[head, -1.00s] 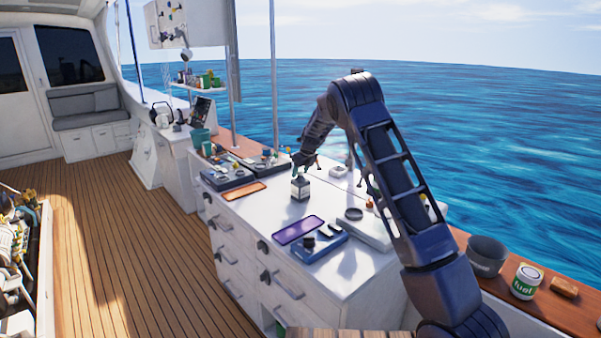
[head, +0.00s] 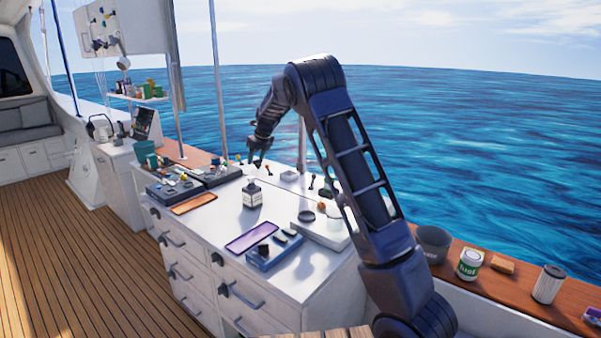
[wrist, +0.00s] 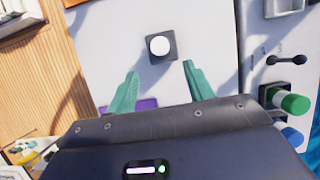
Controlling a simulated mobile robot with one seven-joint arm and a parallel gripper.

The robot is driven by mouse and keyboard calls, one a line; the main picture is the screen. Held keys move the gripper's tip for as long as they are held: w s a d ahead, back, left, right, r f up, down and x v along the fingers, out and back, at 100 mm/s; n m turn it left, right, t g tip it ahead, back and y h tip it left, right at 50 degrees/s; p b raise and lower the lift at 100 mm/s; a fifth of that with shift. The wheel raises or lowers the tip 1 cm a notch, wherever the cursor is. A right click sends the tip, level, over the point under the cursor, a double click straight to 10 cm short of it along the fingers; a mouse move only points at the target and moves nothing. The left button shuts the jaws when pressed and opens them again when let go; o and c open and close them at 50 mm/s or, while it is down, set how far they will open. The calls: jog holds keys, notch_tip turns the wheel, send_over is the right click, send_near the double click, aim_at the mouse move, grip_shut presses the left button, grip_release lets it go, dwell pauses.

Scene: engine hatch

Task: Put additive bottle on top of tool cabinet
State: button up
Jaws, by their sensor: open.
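The additive bottle (head: 252,194) is a small dark-and-white bottle standing upright on the white top of the tool cabinet (head: 215,228). In the wrist view the bottle (wrist: 160,47) shows from above, with a round white cap on a dark square body. My gripper (head: 257,160) is above and behind the bottle in the head view, apart from it. In the wrist view the green fingers of my gripper (wrist: 158,78) are spread and empty, with the bottle just beyond their tips.
A purple-screened phone (head: 251,237), an orange tablet (head: 194,203), a blue tray (head: 274,250) and dark tool trays (head: 175,190) lie on the cabinet top. Bare white surface surrounds the bottle.

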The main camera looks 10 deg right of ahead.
jog(key=s+d+r+n, duration=0.6)
jog(key=s+d+r, duration=0.1)
jog(key=s+d, duration=0.45)
jog(key=s+d+r+n, duration=0.7)
jog(key=s+d, duration=0.4)
jog(key=s, duration=0.2)
jog(key=s+d+f+n+h, duration=0.1)
jog(key=s+d+f+n, duration=0.1)
jog(key=s, duration=0.8)
jog(key=s+d+f+n+t+h, duration=0.1)
jog(key=s+d+n, duration=0.4)
jog(key=s, duration=0.5)
jog(key=s+d+f+n+h, duration=0.1)
jog(key=s+d+f+n, duration=0.1)
jog(key=s+n, duration=0.5)
jog(key=s+d, duration=0.1)
jog(key=s, duration=0.2)
jog(key=shift+s+d+f, duration=0.25)
jog(key=shift+f, duration=0.15)
